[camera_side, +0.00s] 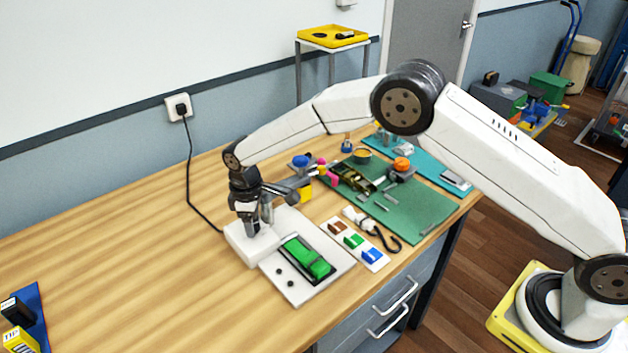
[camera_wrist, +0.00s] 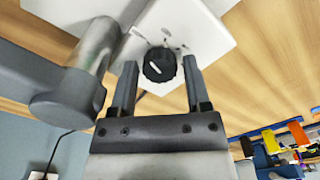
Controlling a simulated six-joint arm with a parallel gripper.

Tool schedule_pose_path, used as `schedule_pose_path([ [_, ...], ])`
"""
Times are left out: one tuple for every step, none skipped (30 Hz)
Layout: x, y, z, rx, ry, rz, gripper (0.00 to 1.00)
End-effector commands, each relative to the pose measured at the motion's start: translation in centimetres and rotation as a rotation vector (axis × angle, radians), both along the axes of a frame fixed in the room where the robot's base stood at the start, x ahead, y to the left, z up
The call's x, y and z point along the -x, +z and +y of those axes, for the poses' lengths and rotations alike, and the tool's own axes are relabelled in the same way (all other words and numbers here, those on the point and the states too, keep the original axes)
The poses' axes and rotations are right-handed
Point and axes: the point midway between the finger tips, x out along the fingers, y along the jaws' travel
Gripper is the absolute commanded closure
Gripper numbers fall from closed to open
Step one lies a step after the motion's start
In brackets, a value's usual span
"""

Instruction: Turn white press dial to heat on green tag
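The white press (camera_side: 240,243) stands on the wooden bench, with a green block (camera_side: 305,258) on its flat base. In the wrist view its black round dial (camera_wrist: 160,64) has a white pointer line slanting from upper left to lower right. My gripper (camera_side: 259,228) is over the press's raised part. In the wrist view the gripper (camera_wrist: 159,70) is open, one finger on each side of the dial, with visible gaps. Small marks near the dial are too faint to read. A white strip (camera_side: 344,252) beside the press carries brown, green (camera_side: 353,241) and blue pieces.
A black cord runs from the press to a wall socket (camera_side: 179,107). A green mat (camera_side: 420,208) with tools and parts lies to the right. A black hooked strap (camera_side: 382,236) is beside the strip. The bench left of the press is mostly clear.

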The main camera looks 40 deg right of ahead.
Motion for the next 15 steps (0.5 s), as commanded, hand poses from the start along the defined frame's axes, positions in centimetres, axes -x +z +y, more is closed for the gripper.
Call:
schedule_pose_path([
  [0.0, 0.0, 0.0, 0.0, 0.0, 0.0, 0.39],
  [0.0, 0.0, 0.0, -0.001, 0.0, -0.001, 0.39],
  [0.0, 0.0, 0.0, -0.001, 0.0, -0.001, 0.39],
  [0.0, 0.0, 0.0, -0.001, -0.001, -0.001, 0.39],
  [0.0, 0.0, 0.0, -0.001, -0.001, -0.001, 0.39],
  [0.0, 0.0, 0.0, -0.001, -0.001, -0.001, 0.39],
  [0.0, 0.1, 0.0, -0.001, -0.001, -0.001, 0.39],
  [0.0, 0.1, 0.0, -0.001, -0.001, -0.001, 0.39],
  [0.0, 0.3, 0.0, -0.001, -0.001, -0.002, 0.39],
  [0.0, 0.4, 0.0, -0.001, -0.001, -0.002, 0.39],
  [-0.1, 0.6, 0.0, -0.001, -0.001, -0.003, 0.39],
  [-0.1, 0.9, 0.0, -0.001, -0.001, -0.003, 0.39],
  [-0.1, 1.1, 0.0, -0.001, -0.001, -0.003, 0.39],
  [-0.1, 1.4, 0.0, -0.001, -0.001, -0.003, 0.39],
  [-0.1, 1.8, 0.0, -0.001, -0.001, -0.003, 0.39],
])
